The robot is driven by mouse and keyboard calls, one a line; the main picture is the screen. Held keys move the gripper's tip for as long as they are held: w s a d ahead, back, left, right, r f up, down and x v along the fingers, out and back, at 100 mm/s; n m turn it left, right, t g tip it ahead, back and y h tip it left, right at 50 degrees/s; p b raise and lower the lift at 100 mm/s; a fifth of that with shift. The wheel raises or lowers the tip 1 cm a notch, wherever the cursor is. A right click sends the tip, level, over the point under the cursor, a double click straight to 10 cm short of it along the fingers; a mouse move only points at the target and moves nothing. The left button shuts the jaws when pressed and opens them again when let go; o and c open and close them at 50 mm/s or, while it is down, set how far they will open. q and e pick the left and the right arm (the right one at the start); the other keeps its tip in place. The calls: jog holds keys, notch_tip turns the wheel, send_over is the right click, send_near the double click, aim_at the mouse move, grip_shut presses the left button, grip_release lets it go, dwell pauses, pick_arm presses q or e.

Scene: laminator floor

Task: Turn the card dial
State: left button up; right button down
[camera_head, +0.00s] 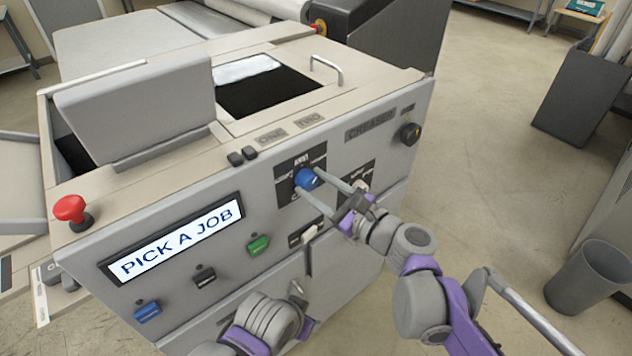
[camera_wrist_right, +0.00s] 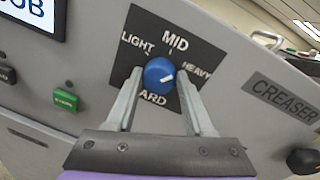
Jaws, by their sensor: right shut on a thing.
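The blue dial (camera_head: 307,179) sits on a dark plate on the sloping front panel of the grey machine. In the right wrist view the dial (camera_wrist_right: 159,74) has LIGHT, MID and HEAVY printed around it, and a lower label partly hidden, reading "ARD". Its white mark lies right of centre, on the HEAVY side. My right gripper (camera_head: 325,194) is shut on the dial, one finger on each side, as the right wrist view (camera_wrist_right: 160,92) also shows. My left gripper (camera_head: 300,302) is low in front of the machine; its jaw opening is unclear.
The display (camera_head: 176,240) reads PICK A JOB. Blue, black and green buttons (camera_head: 259,245) lie below it. A red mushroom button (camera_head: 70,210) stands at the left corner. A black knob (camera_head: 410,134) marked CREASER is right of the dial. A grey bin (camera_head: 590,280) stands on the floor.

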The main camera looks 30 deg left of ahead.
jog(key=n+p, duration=0.1)
jog(key=n, duration=0.4)
jog(key=shift+s+h, duration=0.1)
jog(key=shift+h, duration=0.3)
jog(key=n+p, duration=0.1)
jog(key=n, duration=0.3)
jog(key=shift+s+a+t+p, duration=0.1)
jog(key=shift+t+p, duration=0.25)
jog(key=shift+t, duration=0.05)
jog(key=n+p, duration=0.1)
jog(key=n, duration=0.3)
jog(key=shift+t+h, duration=0.3)
jog(key=n+p, duration=0.1)
jog(key=n, duration=0.3)
jog(key=shift+s+f+n+t+p, duration=0.1)
jog(key=shift+n+t+p, duration=0.2)
jog(key=shift+n+p, duration=0.1)
jog(key=shift+c, duration=1.4)
grip_release()
